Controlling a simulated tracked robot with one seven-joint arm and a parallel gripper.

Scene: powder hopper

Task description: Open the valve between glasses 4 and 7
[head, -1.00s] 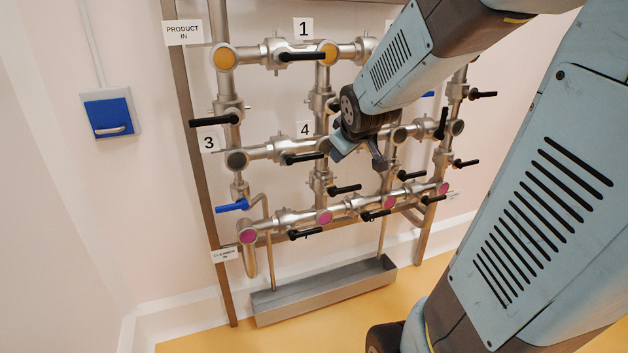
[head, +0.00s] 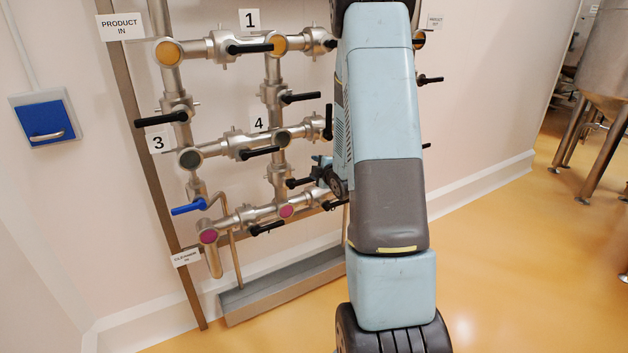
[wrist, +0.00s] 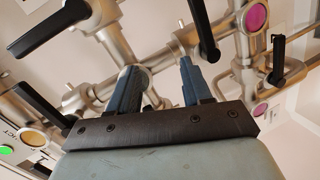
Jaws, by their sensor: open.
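In the head view, glass 4 (head: 282,139) is a dark round sight glass right of its number plate. A pink glass (head: 286,211), apparently glass 7, sits below it; its number does not show. The valve between them has a black handle (head: 298,183) lying crosswise to the vertical pipe. My gripper (head: 321,162) is just right of and above this handle, partly hidden by my arm. The wrist view shows my gripper (wrist: 158,74) with its two blue fingers apart and nothing held. A black handle (wrist: 203,30) lies beyond the right finger; I cannot tell which valve it belongs to.
Other black handles surround the pipes, including one (head: 260,152) left of glass 4 and one (head: 267,228) at the bottom row. A blue handle (head: 189,206) is at lower left. A grey trough (head: 285,286) stands below. Open yellow floor (head: 490,260) lies right.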

